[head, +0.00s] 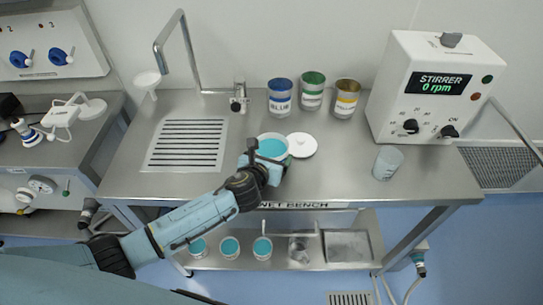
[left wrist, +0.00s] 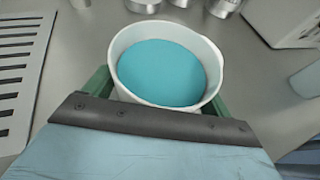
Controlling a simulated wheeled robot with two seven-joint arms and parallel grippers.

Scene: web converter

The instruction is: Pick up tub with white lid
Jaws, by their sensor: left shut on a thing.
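A white tub (head: 272,148) filled with teal liquid is on the steel bench, or close above it; I cannot tell which. Its top is open. A round white lid (head: 302,145) with a small knob lies on the bench just right of the tub. My left gripper (head: 262,166) is shut on the tub. In the left wrist view the tub (left wrist: 168,64) sits between the green fingers, which are partly hidden behind the dark palm edge. My right gripper is not in view.
Blue, green and yellow cans (head: 312,91) stand at the bench's back. A stirrer box (head: 430,85) and a pale cup (head: 387,162) are at right. A slotted drain (head: 187,144) is at left. Several teal-filled tubs (head: 230,247) stand on the lower shelf.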

